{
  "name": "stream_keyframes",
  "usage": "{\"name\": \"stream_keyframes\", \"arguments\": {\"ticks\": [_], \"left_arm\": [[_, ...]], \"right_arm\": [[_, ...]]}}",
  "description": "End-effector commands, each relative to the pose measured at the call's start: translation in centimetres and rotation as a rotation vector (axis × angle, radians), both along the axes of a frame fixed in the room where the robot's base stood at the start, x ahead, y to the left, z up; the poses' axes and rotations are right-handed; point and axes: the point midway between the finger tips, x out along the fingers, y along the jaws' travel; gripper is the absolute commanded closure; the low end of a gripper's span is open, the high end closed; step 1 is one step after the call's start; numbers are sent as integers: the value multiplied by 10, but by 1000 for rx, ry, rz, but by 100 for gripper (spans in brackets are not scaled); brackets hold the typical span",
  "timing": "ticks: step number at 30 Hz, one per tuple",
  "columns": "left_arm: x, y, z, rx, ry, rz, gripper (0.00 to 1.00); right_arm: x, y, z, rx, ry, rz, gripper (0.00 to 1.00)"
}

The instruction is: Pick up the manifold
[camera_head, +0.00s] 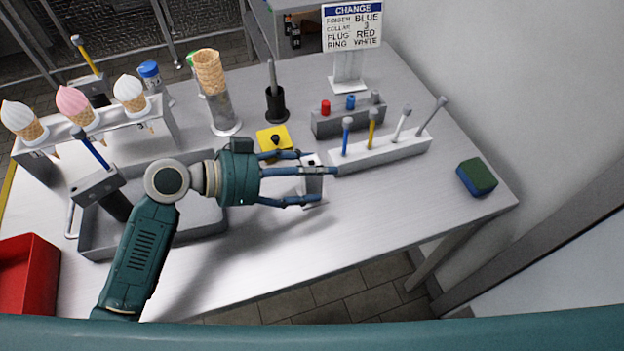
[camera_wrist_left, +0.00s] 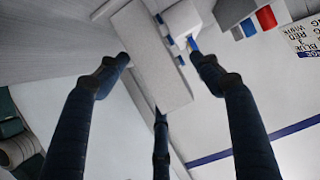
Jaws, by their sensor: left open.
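A light grey block, which looks like the manifold (camera_head: 314,186), is on the table beside the left end of the white peg rack. A dark spot shows on its top. My left gripper (camera_head: 318,178) comes in from the left with its three fingers spread open around the block. In the left wrist view the block (camera_wrist_left: 152,58) is a long pale body between the fingertips (camera_wrist_left: 160,70). I see no finger clearly closed on it, and contact cannot be told. The fingers hide part of the block. My right gripper is not in view.
The white rack (camera_head: 385,153) with several pegs stands close to the right. Behind are a grey block with coloured plugs (camera_head: 340,121), a yellow piece (camera_head: 273,137) and a sign (camera_head: 352,28). A sponge (camera_head: 477,177) lies right. A grey tray (camera_head: 97,238) is under my arm. The front table is clear.

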Motion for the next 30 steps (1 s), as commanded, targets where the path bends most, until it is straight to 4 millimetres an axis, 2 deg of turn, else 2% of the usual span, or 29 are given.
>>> {"name": "stream_keyframes", "arguments": {"ticks": [8,15,17,25,30], "left_arm": [[1,-4,-2,2,1,0,34],[1,-4,-2,1,0,0,80],[1,-4,-2,1,0,0,90],[2,-4,0,-1,-2,1,91],[2,-4,11,1,-5,-1,91]], "right_arm": [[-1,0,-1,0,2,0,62],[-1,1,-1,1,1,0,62],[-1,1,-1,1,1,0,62],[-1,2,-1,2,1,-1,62],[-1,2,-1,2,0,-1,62]]}}
